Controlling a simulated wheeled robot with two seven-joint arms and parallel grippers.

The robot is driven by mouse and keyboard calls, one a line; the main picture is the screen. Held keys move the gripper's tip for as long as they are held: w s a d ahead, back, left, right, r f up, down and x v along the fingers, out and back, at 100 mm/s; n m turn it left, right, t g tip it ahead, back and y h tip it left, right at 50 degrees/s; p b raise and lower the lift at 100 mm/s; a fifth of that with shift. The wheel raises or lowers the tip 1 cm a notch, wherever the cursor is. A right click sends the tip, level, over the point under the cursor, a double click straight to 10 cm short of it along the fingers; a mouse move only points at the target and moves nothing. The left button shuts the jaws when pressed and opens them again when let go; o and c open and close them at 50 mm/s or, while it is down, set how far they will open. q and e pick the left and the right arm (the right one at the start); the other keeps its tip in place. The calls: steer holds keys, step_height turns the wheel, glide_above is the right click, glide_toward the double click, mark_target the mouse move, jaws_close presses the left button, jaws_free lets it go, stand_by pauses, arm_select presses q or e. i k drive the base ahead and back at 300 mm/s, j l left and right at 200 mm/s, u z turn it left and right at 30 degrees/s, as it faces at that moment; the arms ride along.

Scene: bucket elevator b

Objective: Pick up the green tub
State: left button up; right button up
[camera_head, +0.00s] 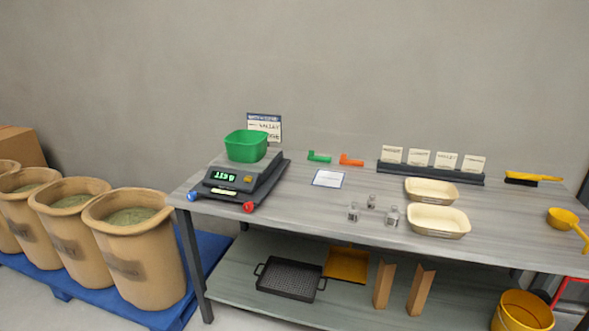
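The green tub (246,146) is a small open container with slanted sides. It sits upright on top of the dark weighing scale (238,182) at the left end of the grey table. The scale's display is lit green, and its digits are too small to read surely. A small sign (265,126) stands just behind the tub. Neither of my grippers shows in the head view.
Green and orange pieces (351,161), small glass jars (392,215) and cream trays (438,221) lie right along the table (310,215). Tan sacks (131,250) stand on a blue pallet (205,262) at left. The lower shelf holds a black basket (290,279).

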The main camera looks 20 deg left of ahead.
mark_target(245, 146)
steer(key=u, duration=0.65)
steer(key=i+l+u, duration=0.1)
steer(key=i+u, duration=0.3)
steer(key=i+l+u, duration=0.15)
steer(key=u, duration=0.25)
steer(key=i+l+u, duration=0.25)
steer(key=u, duration=0.15)
